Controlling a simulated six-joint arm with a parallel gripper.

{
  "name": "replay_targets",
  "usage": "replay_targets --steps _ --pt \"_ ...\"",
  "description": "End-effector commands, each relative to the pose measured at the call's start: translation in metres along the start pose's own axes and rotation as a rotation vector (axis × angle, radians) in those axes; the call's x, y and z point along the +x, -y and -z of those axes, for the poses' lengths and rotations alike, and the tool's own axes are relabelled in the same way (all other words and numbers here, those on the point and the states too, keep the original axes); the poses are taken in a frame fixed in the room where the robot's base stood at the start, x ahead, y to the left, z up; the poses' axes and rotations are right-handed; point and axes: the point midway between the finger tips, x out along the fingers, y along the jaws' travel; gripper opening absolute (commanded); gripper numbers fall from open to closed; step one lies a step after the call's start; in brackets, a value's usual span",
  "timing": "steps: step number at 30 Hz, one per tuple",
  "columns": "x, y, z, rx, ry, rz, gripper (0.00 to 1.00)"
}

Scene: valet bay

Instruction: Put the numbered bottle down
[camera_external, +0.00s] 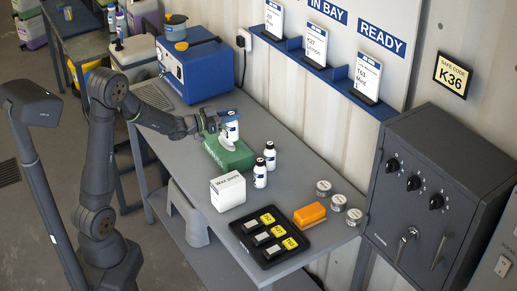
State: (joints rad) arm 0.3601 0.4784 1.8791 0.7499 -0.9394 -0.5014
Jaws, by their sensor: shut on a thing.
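My gripper (218,121) is shut on a white bottle with a blue label (232,129), which I take to be the numbered bottle. The bottle is roughly upright over a green block-like thing (236,161) on the grey bench (292,137). A whitish shape shows just below the bottle, and I cannot tell whether the bottle touches anything underneath. Its number is too small to read. Two other white bottles with dark caps, one nearer (260,174) and one farther (270,156), stand upright on the bench to the right of the green thing.
A white box (228,191) stands in front of the green thing. A black tray (246,239) with yellow-tagged pieces, an orange block (309,214) and several round tins (338,202) are nearer the right end. A blue machine (196,68) stands behind. A grey safe (437,185) bounds the right.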

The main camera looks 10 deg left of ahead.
Motion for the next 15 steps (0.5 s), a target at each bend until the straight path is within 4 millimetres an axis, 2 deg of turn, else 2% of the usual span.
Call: replay_targets --steps 3,5,15 --pt "0.0 0.0 -0.019 -0.002 0.003 -0.001 0.0" --pt "0.0 0.0 -0.025 -0.002 0.001 -0.001 0.0" --pt "0.0 -0.001 -0.028 0.0 0.0 -0.001 0.0"
